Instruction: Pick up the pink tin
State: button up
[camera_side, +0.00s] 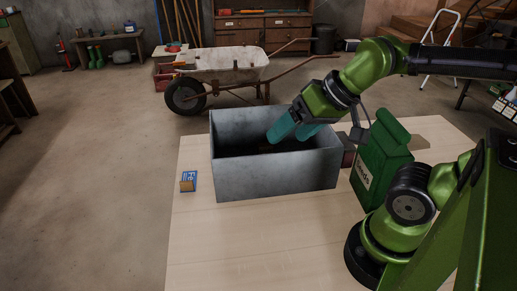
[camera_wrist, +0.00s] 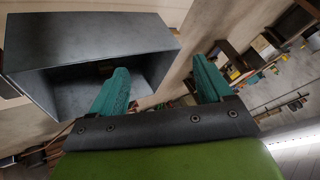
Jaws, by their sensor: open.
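I see no pink tin in either view. My gripper (camera_side: 285,130) is open and reaches over the grey metal box (camera_side: 275,172) on the table, with its teal fingers at the box's opening.
A green seed bag (camera_side: 381,160) stands right of the box, with a small dark reddish object (camera_side: 348,152) between them. A blue card with a small tan block (camera_side: 187,186) lies left of the box. The front of the pale table (camera_side: 255,245) is clear.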

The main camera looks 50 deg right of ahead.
jog(key=shift+c, duration=0.8)
